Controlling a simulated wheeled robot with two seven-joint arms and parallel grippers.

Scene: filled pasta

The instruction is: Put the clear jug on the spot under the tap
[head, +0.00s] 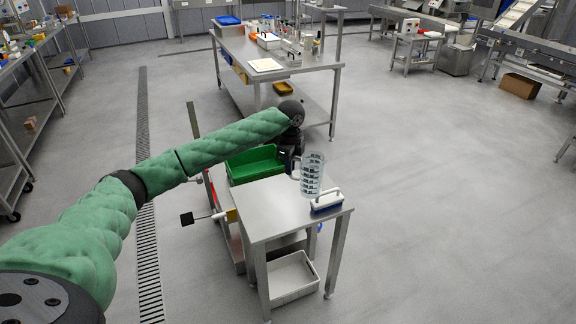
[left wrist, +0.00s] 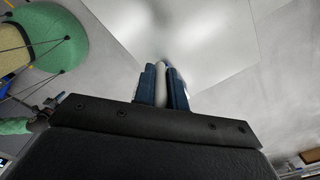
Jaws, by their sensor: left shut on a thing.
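The clear jug (head: 312,176) is see-through with dark measuring marks, and it appears upright at the far right part of a small steel table (head: 265,208). My left gripper (head: 294,165) is at the jug's left side, where the handle is. In the left wrist view the two blue fingers (left wrist: 163,88) are shut on a pale upright piece, which looks like the jug's handle. I cannot tell whether the jug's base touches the table. The right gripper is not in view. I cannot make out the tap or the spot under it.
A blue brush with a white handle (head: 327,202) lies at the table's right edge, close in front of the jug. A green crate (head: 252,164) is behind the table. The floor to the right is clear.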

